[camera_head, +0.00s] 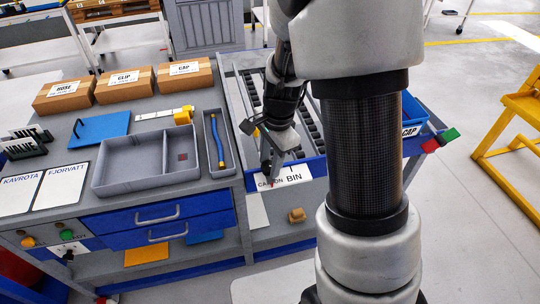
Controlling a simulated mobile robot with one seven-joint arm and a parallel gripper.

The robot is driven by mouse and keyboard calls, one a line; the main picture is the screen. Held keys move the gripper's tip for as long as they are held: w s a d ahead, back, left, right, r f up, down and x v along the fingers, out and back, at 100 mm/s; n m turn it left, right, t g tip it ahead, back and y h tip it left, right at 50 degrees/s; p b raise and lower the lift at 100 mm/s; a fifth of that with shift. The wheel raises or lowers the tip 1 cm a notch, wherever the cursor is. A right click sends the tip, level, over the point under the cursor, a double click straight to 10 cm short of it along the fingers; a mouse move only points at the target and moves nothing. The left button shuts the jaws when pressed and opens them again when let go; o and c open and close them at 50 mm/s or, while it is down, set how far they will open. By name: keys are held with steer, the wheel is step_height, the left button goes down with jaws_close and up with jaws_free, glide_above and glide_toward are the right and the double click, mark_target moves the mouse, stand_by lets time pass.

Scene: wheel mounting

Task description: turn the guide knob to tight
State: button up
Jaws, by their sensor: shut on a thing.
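My gripper (267,170) points down at the front end of the roller track (247,92), just above the white label reading BIN (293,175). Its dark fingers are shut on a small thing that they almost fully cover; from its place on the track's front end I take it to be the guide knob. I cannot make out the knob's shape or how far it is turned. My arm hides the right part of the track.
Left of the track are a grey tray (108,178), a narrow tray with a blue tool (218,143), a blue plate (100,127) and three cardboard boxes (123,86). A tan block (296,215) lies below the label. A yellow stand (515,135) is at right.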

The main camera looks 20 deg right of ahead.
steer(key=m+p, duration=0.1)
steer(key=m, duration=0.1)
steer(key=m+p, duration=0.3)
steer(key=m, duration=0.1)
steer(key=shift+r+m+p, duration=0.25)
steer(key=shift+m+p, duration=0.05)
steer(key=shift+p, duration=0.1)
steer(key=m+t+p, duration=0.1)
steer(key=m+p, duration=0.2)
steer(key=m, duration=0.2)
steer(key=shift+a+f+m+p, duration=0.1)
steer(key=shift+f+m+p, duration=0.05)
steer(key=shift+m+p, duration=0.2)
steer(key=o, duration=1.1)
steer(key=shift+c, duration=0.2)
step_height(320, 180, up, 17)
steer(key=s+p, duration=0.3)
steer(key=p, duration=0.1)
steer(key=shift+d, duration=0.45)
